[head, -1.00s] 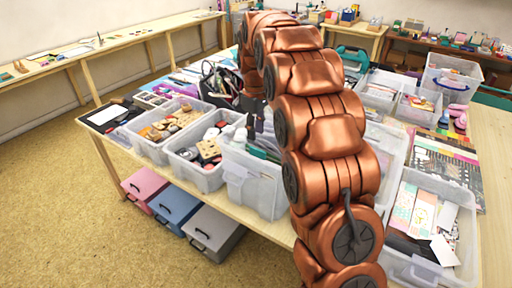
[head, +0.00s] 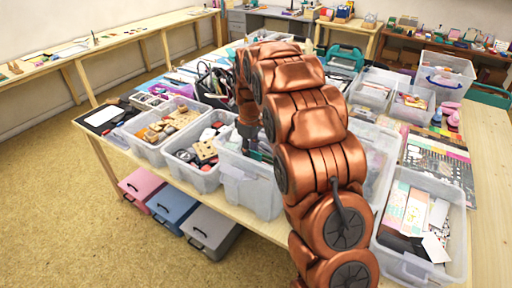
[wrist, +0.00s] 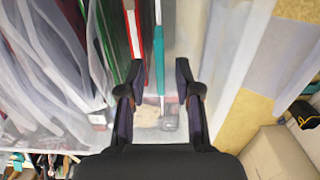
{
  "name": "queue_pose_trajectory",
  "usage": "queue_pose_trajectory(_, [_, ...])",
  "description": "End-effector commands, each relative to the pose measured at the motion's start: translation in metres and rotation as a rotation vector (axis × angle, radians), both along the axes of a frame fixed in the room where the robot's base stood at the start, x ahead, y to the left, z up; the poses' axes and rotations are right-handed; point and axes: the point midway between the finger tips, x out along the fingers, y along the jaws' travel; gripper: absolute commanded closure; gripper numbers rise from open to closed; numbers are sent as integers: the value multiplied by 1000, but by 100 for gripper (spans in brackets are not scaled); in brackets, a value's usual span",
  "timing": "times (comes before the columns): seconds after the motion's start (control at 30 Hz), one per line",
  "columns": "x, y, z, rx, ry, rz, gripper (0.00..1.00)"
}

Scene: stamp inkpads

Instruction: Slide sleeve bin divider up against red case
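In the wrist view, a thin upright red-edged piece (wrist: 134,30), likely the red case, stands inside a clear bin. Just right of it is a thin teal-edged upright panel (wrist: 159,55), likely the sleeve bin divider, with a narrow gap between them. My gripper (wrist: 155,72) is open, its dark fingers on either side of the red and teal edges; contact cannot be told. In the head view, my gripper (head: 249,143) points down over the clear bin (head: 262,192). The red case and divider cannot be made out there.
Clear sleeves (wrist: 50,60) fill the bin's left side in the wrist view; right of the teal panel is open space up to the bin wall (wrist: 240,50). In the head view, bins of stamps (head: 198,180) and a bin of cards (head: 375,240) stand close by.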

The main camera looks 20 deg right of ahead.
Motion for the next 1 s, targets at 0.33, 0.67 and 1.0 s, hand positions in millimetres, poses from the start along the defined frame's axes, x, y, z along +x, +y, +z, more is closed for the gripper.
queue_pose_trajectory(0.33, [0,0,-1,-1,-1,0,76])
queue_pose_trajectory(0.67, [0,0,-1,0,-1,0,100])
queue_pose_trajectory(1.0, [0,0,-1,0,-1,0,100])
